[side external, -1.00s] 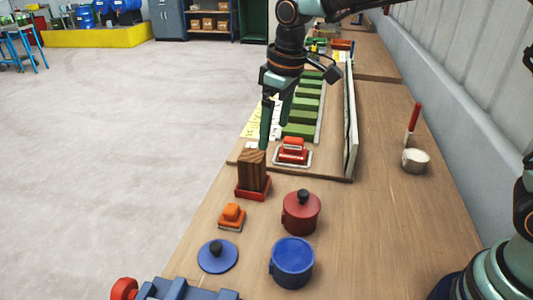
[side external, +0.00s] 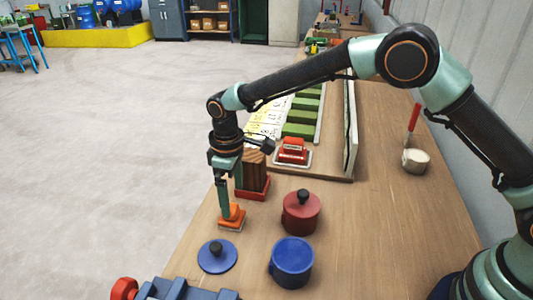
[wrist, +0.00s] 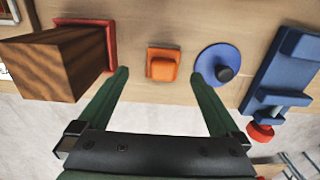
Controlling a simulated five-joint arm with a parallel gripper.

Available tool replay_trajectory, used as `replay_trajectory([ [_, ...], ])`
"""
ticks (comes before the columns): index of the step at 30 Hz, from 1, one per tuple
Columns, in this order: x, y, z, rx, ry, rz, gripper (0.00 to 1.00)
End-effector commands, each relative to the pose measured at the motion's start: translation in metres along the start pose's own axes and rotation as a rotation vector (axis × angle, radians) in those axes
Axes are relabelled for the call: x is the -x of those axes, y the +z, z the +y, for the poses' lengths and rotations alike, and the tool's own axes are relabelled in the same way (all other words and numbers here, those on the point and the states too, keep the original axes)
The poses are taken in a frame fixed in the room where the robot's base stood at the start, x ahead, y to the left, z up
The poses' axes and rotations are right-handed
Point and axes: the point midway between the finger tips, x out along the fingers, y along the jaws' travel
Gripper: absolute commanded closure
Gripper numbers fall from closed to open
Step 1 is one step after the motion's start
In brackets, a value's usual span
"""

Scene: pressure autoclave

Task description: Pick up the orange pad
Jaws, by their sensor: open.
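The orange pad (side external: 231,221) lies on the wooden table near its left edge, with a raised block on top. In the wrist view the orange pad (wrist: 162,64) sits ahead of and between my two green fingers, apart from both. My gripper (side external: 225,213) is open and empty, pointing down, at or just above the pad in the side view. In the wrist view my gripper (wrist: 160,74) has its fingers spread wide. In the side view a finger hides part of the pad.
A wooden block (side external: 256,170) in a red tray (side external: 253,194) stands behind the pad. A blue lid (side external: 217,257) lies in front. A red pot (side external: 300,213) and a blue pot (side external: 292,262) stand to the right. A blue device (side external: 185,290) is at the bottom edge.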

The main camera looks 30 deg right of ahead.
Motion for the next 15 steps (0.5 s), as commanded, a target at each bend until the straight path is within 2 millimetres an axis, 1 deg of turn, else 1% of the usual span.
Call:
replay_trajectory([
  [5,-0.011,-0.001,-0.001,0.000,0.000,0.000,0.00],
  [12,-0.045,-0.005,-0.006,-0.001,0.000,-0.001,0.00],
  [15,-0.054,-0.005,-0.006,-0.001,0.000,-0.001,0.00],
])
